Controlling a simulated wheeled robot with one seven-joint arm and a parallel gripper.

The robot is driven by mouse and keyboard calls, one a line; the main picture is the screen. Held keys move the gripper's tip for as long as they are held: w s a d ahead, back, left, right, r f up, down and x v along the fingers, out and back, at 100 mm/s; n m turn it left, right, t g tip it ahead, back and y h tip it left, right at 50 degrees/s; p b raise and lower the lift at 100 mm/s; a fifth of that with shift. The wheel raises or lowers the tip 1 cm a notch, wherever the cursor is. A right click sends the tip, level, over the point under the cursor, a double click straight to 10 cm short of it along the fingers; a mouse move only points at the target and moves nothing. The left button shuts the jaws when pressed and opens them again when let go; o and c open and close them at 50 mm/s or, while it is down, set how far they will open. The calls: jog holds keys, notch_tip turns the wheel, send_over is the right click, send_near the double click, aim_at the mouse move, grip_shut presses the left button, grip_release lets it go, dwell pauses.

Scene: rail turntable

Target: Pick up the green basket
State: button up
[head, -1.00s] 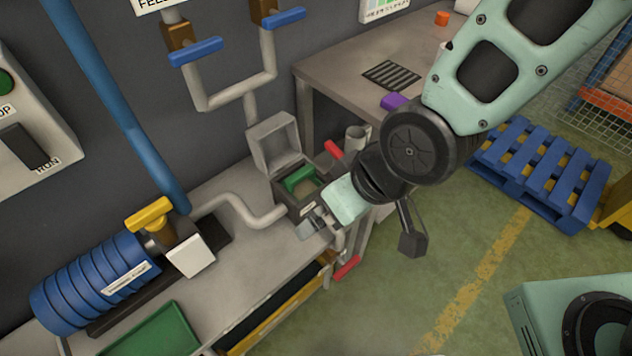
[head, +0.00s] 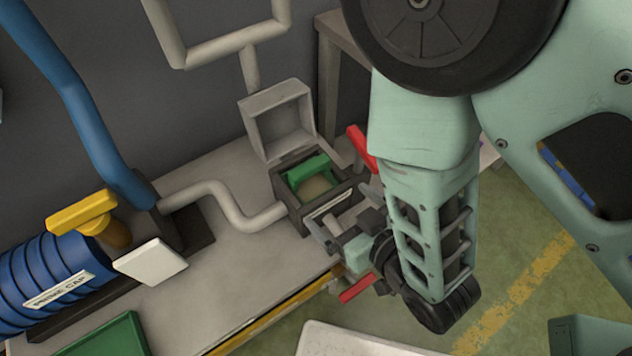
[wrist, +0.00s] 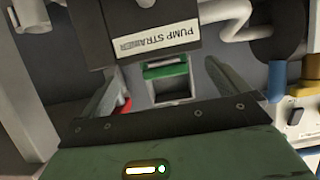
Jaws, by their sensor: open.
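The green basket (head: 309,174) sits inside an open dark box, the pump strainer (head: 284,196), on the grey bench. Its green top bar shows above the box rim, with a tan surface below it. The strainer's lid (head: 277,121) stands raised behind it. My gripper (head: 338,230) is open and empty at the front right of the box, apart from the basket. In the wrist view the strainer's labelled front (wrist: 155,40) is ahead of the fingers, and a green bar over a pale square opening (wrist: 166,72) shows between them. I cannot tell whether that bar is the basket.
Red handles (head: 361,147) (head: 356,288) stick out near the box's right side and below my gripper. A grey pipe (head: 235,208) joins the box on the left. A blue pump (head: 45,285) and a green tray (head: 105,340) are at lower left.

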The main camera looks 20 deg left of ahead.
aim_at(313, 170)
jog(key=w+a+b, duration=0.2)
jog(key=b, duration=0.1)
jog(key=w+a+b, duration=0.2)
jog(key=a+b, duration=0.1)
jog(key=shift+w+r+b, duration=0.1)
jog(key=shift+b, duration=0.25)
jog(key=w+a, duration=0.3)
jog(key=a, duration=0.1)
jog(key=shift+w, duration=0.15)
jog(key=shift+w+a+f, duration=0.25)
jog(key=shift+w+f, duration=0.05)
jog(key=c, duration=1.5)
